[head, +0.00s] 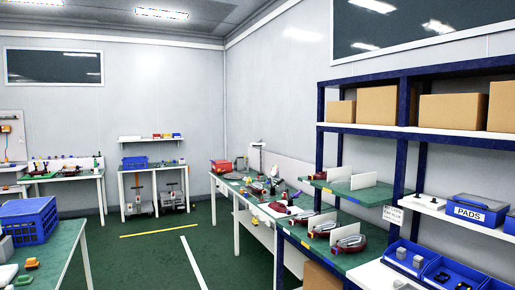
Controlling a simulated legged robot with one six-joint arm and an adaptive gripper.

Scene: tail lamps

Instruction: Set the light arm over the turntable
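A long white-legged bench (238,186) with a green top runs along the right wall in the head view. A thin upright stand with a pale head (257,145) rises at its far end and looks like the light arm. A grey round shape (240,175) lies on the bench near it and may be the turntable. Both are small and far off, and I cannot tell whether the head is over the round shape. My gripper is not in view.
Blue-framed shelving (403,150) with boxes and red lamps stands at the near right. A blue crate (28,221) sits on a green table at the left. A small table (153,170) stands at the back wall. Green floor (150,255) with painted lines lies open between.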

